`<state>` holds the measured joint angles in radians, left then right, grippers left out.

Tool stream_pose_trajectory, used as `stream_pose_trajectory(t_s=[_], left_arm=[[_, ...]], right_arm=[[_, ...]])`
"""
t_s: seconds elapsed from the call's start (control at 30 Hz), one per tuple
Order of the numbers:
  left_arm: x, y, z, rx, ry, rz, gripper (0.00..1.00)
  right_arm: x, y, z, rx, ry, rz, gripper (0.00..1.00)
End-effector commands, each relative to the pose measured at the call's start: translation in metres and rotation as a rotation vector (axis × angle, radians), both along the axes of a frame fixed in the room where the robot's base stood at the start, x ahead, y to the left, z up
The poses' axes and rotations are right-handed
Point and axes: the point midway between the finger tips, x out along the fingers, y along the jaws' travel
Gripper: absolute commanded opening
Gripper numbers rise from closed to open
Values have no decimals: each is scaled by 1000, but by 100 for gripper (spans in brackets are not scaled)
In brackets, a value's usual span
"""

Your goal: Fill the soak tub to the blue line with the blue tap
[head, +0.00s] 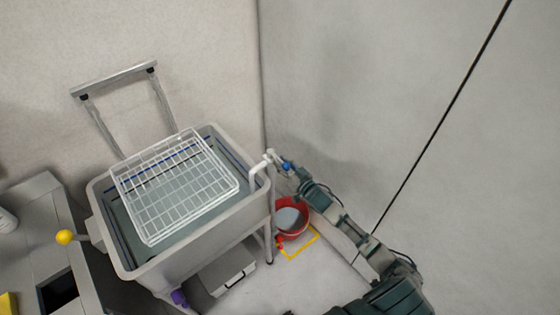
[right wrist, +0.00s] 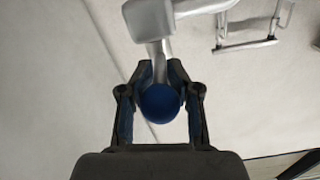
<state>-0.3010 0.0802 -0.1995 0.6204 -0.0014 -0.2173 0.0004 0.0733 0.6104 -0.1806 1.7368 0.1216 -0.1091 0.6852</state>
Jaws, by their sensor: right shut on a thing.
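The grey soak tub (head: 178,262) stands in the middle left of the head view. A blue line (head: 222,146) shows on its inner wall. Greyish water seems to lie in it under a white wire rack (head: 236,190), but the level against the line is hard to tell. The white spout (head: 258,170) bends over the tub's right rim. The blue tap (head: 287,166) sits at the pipe's right end. My right gripper (head: 294,172) is at the tap. In the right wrist view the blue knob (right wrist: 160,103) lies between both fingers, and my right gripper (right wrist: 160,100) is shut on it. My left gripper is not in view.
A grey box (head: 228,274) lies below the tub. A metal handle frame (head: 115,76) rises behind.

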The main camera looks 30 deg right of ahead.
Motion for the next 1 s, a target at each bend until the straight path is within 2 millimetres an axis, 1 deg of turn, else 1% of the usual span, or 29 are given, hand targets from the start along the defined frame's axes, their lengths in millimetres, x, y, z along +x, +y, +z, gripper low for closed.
stream_pose_trajectory(t_s=[0.37, 0.4, 0.43, 1.0], left_arm=[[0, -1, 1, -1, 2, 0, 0], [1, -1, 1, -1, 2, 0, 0], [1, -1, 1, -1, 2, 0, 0], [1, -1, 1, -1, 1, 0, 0]], right_arm=[[-1, -1, -3, 1, 5, 17, 0], [-1, -1, -3, 1, 5, 17, 35], [-1, -1, -3, 1, 4, 17, 42], [1, 1, -1, 1, 2, 18, 42]])
